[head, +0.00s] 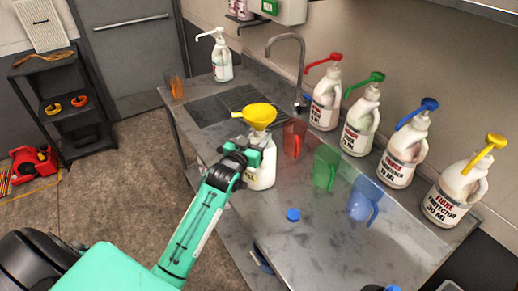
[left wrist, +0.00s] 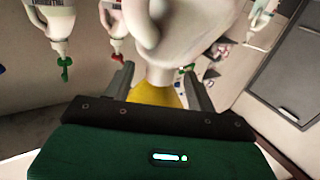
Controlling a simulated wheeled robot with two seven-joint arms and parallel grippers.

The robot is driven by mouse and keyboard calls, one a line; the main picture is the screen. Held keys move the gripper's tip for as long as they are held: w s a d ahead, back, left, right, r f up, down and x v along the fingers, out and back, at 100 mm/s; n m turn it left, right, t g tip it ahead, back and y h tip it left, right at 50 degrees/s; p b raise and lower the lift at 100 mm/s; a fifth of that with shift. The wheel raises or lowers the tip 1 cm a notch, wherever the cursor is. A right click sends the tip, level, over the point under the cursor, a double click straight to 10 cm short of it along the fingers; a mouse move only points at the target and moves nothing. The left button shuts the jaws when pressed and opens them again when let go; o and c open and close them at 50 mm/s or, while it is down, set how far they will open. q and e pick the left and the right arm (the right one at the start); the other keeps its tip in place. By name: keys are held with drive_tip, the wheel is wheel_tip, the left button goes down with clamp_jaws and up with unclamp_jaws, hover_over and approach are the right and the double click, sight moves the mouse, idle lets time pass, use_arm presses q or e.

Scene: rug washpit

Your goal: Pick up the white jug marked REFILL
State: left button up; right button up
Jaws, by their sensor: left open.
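A white jug (head: 263,176) with a yellow funnel (head: 259,115) in its top stands on the grey steel counter. My left gripper (head: 246,154) is at its near left side, partly hiding it. No REFILL lettering is readable on this jug from here. In the left wrist view, the picture is upside down and the white jug (left wrist: 175,45) and yellow funnel (left wrist: 155,95) appear between the two open fingers (left wrist: 160,82). I cannot tell whether the fingers touch the jug. My right gripper is not in view.
Several white pump bottles (head: 397,158) line the counter's back right. Red (head: 293,138), green (head: 325,167) and blue (head: 363,199) measuring jugs stand right of the white jug. A blue cap (head: 293,215) lies in front. A sink (head: 225,108) with a tap is behind.

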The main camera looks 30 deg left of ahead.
use_arm(q)
drive_tip(key=shift+w+r+p, duration=0.15)
drive_tip(key=shift+w+p, duration=0.4)
drive_tip(key=shift+w, duration=0.05)
drive_tip(key=w+p, duration=0.1)
drive_tip(key=w, duration=0.2)
drive_tip(key=shift+a+p, duration=0.1)
drive_tip(key=shift+p, duration=0.25)
drive_tip(key=shift+w+f, duration=0.3)
drive_tip(key=shift+w, duration=0.2)
drive_tip(key=shift+c, duration=0.6)
clamp_jaws()
